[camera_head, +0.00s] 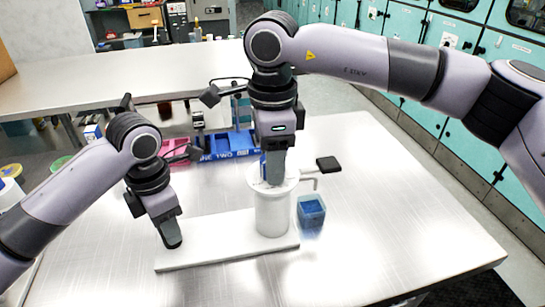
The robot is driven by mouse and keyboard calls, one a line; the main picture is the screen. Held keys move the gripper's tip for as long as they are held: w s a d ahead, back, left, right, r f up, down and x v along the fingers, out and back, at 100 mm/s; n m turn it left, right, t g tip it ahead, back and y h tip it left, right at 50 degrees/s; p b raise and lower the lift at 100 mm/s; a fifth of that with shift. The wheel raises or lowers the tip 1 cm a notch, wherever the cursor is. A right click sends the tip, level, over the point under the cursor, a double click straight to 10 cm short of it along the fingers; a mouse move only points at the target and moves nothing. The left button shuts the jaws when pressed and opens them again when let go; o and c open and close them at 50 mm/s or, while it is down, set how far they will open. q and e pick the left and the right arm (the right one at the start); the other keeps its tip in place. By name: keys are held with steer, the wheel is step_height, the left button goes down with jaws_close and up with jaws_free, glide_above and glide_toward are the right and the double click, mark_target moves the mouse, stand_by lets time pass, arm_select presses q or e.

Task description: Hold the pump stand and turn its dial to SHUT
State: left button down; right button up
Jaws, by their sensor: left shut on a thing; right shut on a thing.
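The pump stand is a white upright cylinder (272,218) on a long white base plate (222,250), with a thin spout on its right side. My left gripper (173,242) is shut on the left end of the base plate. My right gripper (275,180) points straight down at the top of the cylinder and is shut on the dial there. The dial is mostly hidden behind the fingers, and I cannot read its marks or its setting; a small blue patch shows beside the fingers.
A clear cup with blue contents (311,212) stands right of the cylinder, below the spout. A black square piece (328,163) is behind it. A blue tray lettered "ONE TWO" (237,143) and a pink tray (180,150) lie behind. The table's right and front areas are clear.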

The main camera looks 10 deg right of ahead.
steer(key=shift+n, duration=0.5)
steer(key=o, duration=1.1)
steer(key=shift+c, duration=0.2)
steer(key=shift+r, duration=0.1)
step_height(320, 180, up, 12)
arm_select(q)
steer(key=c, duration=0.6)
jaws_free()
